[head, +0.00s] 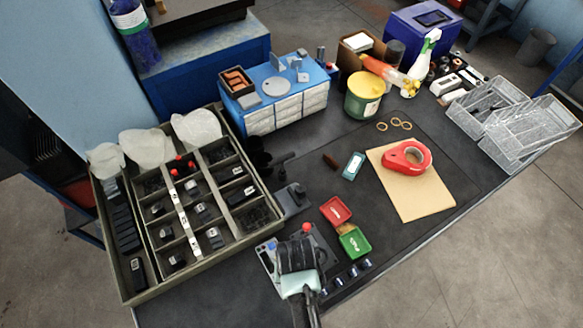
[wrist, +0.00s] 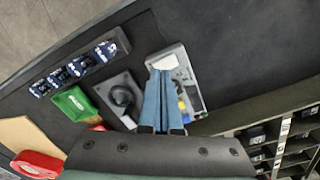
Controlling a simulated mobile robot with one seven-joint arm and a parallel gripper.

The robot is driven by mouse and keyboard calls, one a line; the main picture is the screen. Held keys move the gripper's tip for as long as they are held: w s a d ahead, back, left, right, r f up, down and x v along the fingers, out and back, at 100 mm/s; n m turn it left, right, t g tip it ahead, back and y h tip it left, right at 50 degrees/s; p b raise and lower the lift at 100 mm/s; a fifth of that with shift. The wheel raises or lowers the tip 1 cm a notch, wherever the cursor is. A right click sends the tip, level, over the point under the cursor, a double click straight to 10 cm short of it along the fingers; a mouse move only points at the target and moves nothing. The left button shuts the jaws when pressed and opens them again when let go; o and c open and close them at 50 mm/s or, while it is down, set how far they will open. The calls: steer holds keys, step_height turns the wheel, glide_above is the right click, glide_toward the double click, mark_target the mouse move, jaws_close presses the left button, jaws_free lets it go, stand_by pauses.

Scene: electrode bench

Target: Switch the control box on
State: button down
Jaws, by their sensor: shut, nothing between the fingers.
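The control box is a light grey box (wrist: 192,85) under and beside my fingers in the wrist view, with a white patch near one end and small yellow and blue parts on its face. In the head view only its left part (head: 267,257) shows; my gripper (head: 297,258) covers much of that spot. In the wrist view my gripper (wrist: 160,75) has its two blue fingers together and empty, over the left part of the box. I cannot tell whether they touch it. Any switch under the fingers is hidden.
A black device with a round dome (wrist: 121,97) stands close beside the box. Further along are a green tray (head: 354,242), a red tray (head: 335,210) and a row of small blue-labelled parts (head: 345,276). A large compartment tray (head: 130,288) stands to the left.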

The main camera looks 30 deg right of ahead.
steer(key=shift+f+b, duration=0.65)
steer(key=shift+f, duration=0.35)
stand_by(0.8)
steer(key=shift+r, duration=0.2)
step_height(320, 180, up, 7)
steer(key=p, duration=0.7)
steer(key=shift+f+p, duration=0.1)
steer(key=shift+p, duration=0.3)
